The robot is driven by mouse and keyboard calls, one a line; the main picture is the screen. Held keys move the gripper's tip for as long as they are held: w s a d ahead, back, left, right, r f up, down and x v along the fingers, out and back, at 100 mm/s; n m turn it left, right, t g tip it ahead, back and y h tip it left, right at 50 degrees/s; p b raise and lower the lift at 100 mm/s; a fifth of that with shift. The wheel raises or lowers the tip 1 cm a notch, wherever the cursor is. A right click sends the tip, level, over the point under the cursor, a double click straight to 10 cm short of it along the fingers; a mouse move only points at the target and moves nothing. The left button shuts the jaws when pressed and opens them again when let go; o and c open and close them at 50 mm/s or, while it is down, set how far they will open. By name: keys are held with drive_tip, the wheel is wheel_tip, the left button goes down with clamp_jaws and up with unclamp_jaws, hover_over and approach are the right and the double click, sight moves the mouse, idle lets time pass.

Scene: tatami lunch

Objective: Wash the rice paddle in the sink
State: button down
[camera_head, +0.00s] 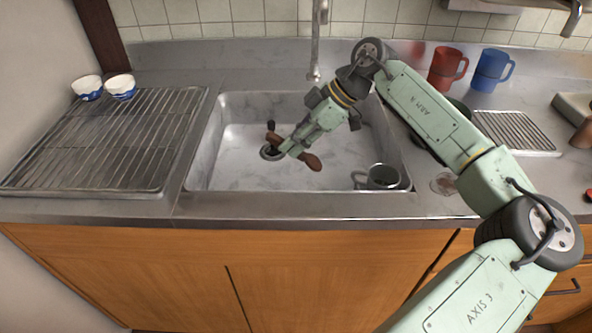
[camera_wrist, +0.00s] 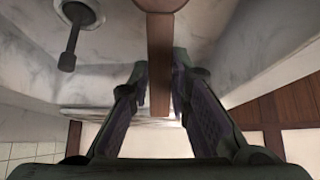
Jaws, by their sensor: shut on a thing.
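The rice paddle (camera_head: 313,162) is brown. It is held low inside the steel sink (camera_head: 228,160), with brown parts showing on both sides of my gripper (camera_head: 290,149). In the wrist view, the paddle (camera_wrist: 160,62) runs between the two fingers of my gripper (camera_wrist: 162,88), its wider end cut off at the top edge. The fingers are shut on its narrow part. Whether the paddle touches the sink floor cannot be told. The faucet (camera_head: 316,45) comes down behind my wrist, and no water can be seen.
A round drain (camera_head: 267,153) with a dark upright piece lies beside the gripper. A wire rack (camera_head: 105,140) and two small bowls (camera_head: 120,86) are at left. Red (camera_head: 446,68) and blue (camera_head: 490,70) mugs stand at right.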

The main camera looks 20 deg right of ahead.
drive_tip(key=shift+r+p, duration=2.15)
drive_tip(key=shift+r, duration=1.3)
drive_tip(key=shift+r+p, duration=1.2)
drive_tip(key=shift+r, duration=1.3)
